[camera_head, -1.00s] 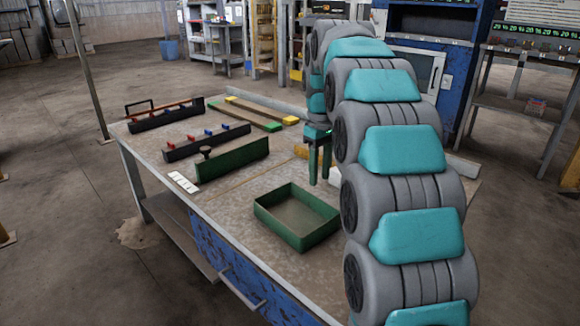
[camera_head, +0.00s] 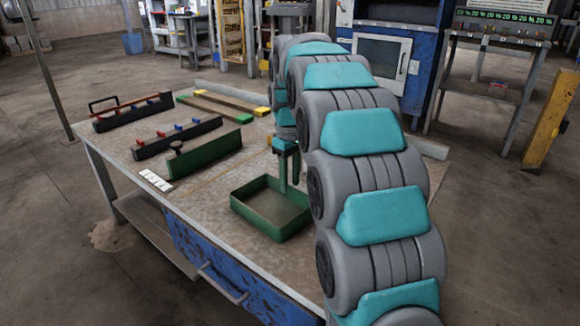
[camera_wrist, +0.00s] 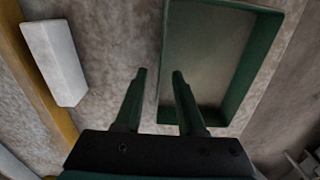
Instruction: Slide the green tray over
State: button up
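The green tray (camera_head: 240,210) is a shallow, empty rectangular box on the workbench, near its front edge. In the wrist view the tray (camera_wrist: 236,75) fills the upper right. My gripper (camera_head: 290,188) points down at the tray's far right side. In the wrist view my gripper (camera_wrist: 157,72) is open, with a clear gap between its fingers. I cannot tell whether either finger touches the wall. My arm hides part of the bench behind the gripper.
A green upright piece (camera_head: 205,155), dark racks with coloured knobs (camera_head: 178,138), long bars (camera_head: 223,108) and a white card (camera_head: 155,180) lie left and behind. A white block (camera_wrist: 55,62) lies beside a yellow bar (camera_wrist: 30,75).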

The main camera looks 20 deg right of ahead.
jog(key=shift+f, duration=1.3)
grip_shut()
dwell(0.5)
